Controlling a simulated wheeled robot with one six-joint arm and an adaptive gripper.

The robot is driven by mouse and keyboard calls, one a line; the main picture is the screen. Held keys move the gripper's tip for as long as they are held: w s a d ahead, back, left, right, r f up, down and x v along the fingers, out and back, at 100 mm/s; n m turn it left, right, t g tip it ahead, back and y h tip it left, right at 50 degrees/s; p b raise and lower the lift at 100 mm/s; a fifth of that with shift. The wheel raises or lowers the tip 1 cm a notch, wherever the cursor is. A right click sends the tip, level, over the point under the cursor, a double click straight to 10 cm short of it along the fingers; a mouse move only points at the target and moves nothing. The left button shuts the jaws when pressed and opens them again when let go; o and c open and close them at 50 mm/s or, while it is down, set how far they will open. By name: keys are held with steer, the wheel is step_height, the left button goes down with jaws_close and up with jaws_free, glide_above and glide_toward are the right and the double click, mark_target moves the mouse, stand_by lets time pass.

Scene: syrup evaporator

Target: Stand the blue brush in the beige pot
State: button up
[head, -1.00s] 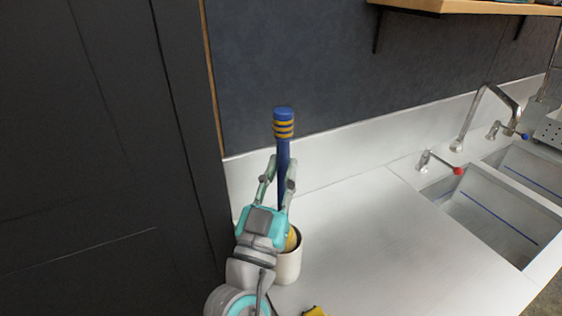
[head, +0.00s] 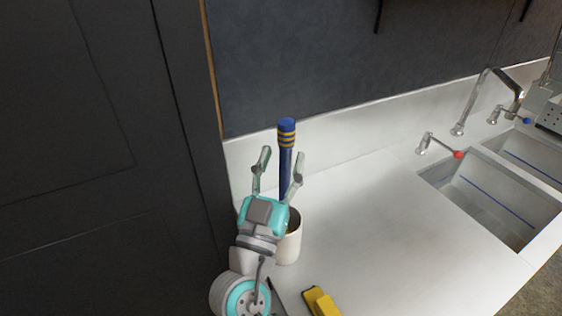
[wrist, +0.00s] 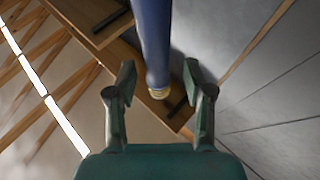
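The blue brush (head: 286,150) stands upright in the beige pot (head: 290,244), its blue end with yellow bands pointing up. Its lower end is inside the pot, mostly hidden by my gripper and the pot wall. My gripper (head: 282,156) is open, with one finger on each side of the brush handle and gaps showing beside it. In the wrist view, the blue handle (wrist: 153,38) runs between and past the open fingers, apart from both. The pot rests on the white counter, partly covered by my gripper.
A yellow object (head: 320,301) lies on the white counter (head: 370,235) in front of the pot. A dark cabinet (head: 100,150) stands close on the left. Sinks with taps (head: 437,144) are at right. The counter between is clear.

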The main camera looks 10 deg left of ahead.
steer(key=v, duration=1.2)
stand_by(0.9)
